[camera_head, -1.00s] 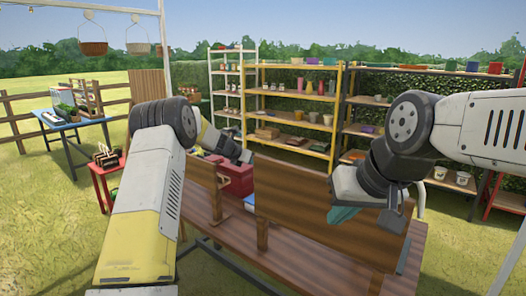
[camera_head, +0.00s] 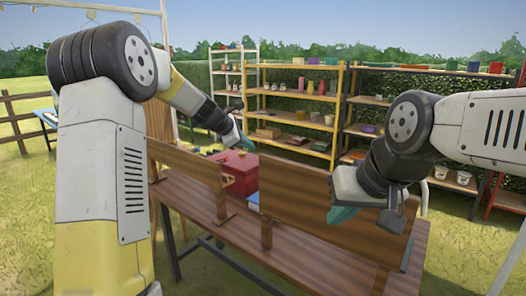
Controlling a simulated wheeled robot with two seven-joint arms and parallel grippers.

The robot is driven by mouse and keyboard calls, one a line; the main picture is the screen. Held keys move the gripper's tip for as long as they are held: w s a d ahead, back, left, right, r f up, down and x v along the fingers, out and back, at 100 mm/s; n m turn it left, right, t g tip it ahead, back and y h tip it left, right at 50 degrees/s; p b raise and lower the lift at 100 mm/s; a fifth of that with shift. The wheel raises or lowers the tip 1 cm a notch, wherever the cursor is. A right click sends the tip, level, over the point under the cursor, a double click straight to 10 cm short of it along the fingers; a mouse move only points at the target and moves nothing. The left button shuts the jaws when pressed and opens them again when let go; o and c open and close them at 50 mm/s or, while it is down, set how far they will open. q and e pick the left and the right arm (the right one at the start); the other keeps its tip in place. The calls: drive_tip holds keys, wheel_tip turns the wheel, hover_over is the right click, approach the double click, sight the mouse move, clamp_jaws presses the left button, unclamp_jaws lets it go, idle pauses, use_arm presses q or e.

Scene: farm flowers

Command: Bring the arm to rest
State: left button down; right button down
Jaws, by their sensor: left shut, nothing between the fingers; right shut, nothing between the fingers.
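My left arm comes in from the left and bends at a high elbow. Its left gripper (camera_head: 240,138) is shut and empty, above and beside a red box (camera_head: 240,170) on the wooden table. My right arm comes in from the right. Its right gripper (camera_head: 366,216) is shut and empty, in front of the right wooden panel and above the table; its fingertips are partly hidden by the wrist.
A brown wooden table (camera_head: 300,250) with upright panels (camera_head: 290,200) stands in front of me. A blue item (camera_head: 253,200) lies near the red box. Yellow shelves (camera_head: 290,115) with pots stand behind. Grass lies around the table.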

use_arm(q)
drive_tip(key=s+a+r+m, duration=0.1)
drive_tip(key=s+r+m, duration=0.15)
drive_tip(key=s, duration=0.45)
drive_tip(key=s+a+r+m+g+y, duration=0.1)
drive_tip(key=s+m, duration=0.3)
drive_tip(key=s, duration=0.2)
drive_tip(key=s+a+r+m, duration=0.1)
drive_tip(key=s+r+m, duration=0.15)
drive_tip(key=s, duration=0.45)
drive_tip(key=s+a+f+m+y, duration=0.1)
drive_tip(key=s+a+f+m, duration=0.1)
drive_tip(key=s, duration=0.5)
drive_tip(key=s+a+f+m+y, duration=0.1)
drive_tip(key=s+a+m, duration=0.1)
drive_tip(key=s+m, duration=0.3)
drive_tip(key=s+a+f+m+y, duration=0.1)
drive_tip(key=s+m, duration=0.3)
drive_tip(key=s, duration=0.5)
drive_tip(key=shift+s+a+f, duration=0.15)
drive_tip(key=shift+a+f, duration=0.4)
drive_tip(key=shift+f, duration=0.3)
